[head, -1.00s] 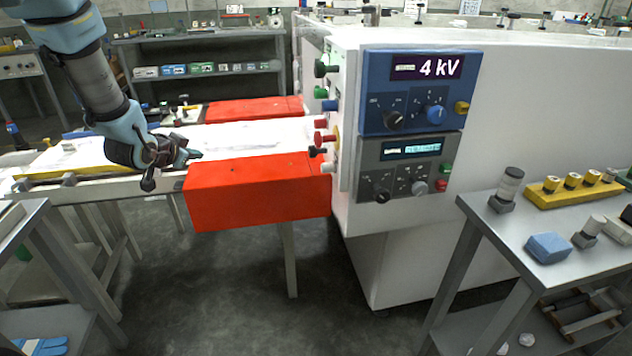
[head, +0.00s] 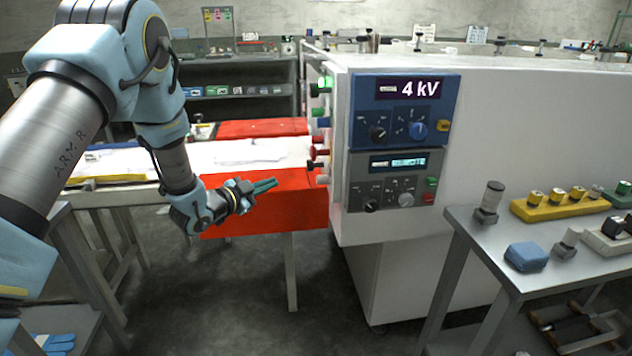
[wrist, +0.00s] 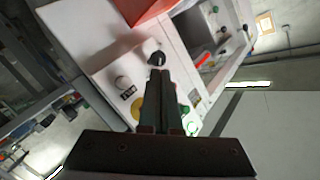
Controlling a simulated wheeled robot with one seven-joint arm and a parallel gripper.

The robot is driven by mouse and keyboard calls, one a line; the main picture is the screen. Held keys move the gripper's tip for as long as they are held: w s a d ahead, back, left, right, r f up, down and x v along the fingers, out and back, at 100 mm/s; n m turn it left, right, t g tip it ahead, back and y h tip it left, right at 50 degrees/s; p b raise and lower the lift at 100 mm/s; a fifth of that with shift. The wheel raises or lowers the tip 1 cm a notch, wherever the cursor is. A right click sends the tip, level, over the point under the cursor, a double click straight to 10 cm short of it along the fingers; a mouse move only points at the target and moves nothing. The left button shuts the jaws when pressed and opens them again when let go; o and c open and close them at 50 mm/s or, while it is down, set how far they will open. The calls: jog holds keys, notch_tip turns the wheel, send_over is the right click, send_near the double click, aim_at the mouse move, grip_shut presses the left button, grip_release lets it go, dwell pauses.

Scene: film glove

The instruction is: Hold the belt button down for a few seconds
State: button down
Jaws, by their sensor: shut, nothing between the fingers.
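In the head view, a column of knobs and buttons runs down the left end of the white machine (head: 480,130). A lit green button (head: 325,84) is at its top, with a dull green one, a blue one (head: 322,122), a red one (head: 320,139), a dark one and a pale one (head: 322,180) below. I cannot read which is the belt button. My gripper (head: 276,184) is shut and empty, left of the panel and apart from it. In the wrist view the shut fingers (wrist: 160,72) point toward a black knob (wrist: 156,58) and partly cover the panel; a pale knob (wrist: 122,83) is left.
An orange-red box (head: 290,215) stands behind my gripper, beside the white belt (head: 240,152). The machine front has a blue panel (head: 395,92) reading 4 kV and a grey one. A side table (head: 460,215) with small parts is at right. Floor in front is open.

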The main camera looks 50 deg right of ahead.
aim_at(323, 179)
jog(key=shift+s+d, duration=0.1)
jog(key=s+d, duration=0.5)
jog(key=d, duration=0.1)
jog(key=shift+s+d, duration=0.2)
jog(key=shift+d, duration=0.15)
jog(key=shift+s+d, duration=0.1)
dwell(1.9)
jog(key=shift+s+d, duration=0.15)
jog(key=shift+d, duration=0.1)
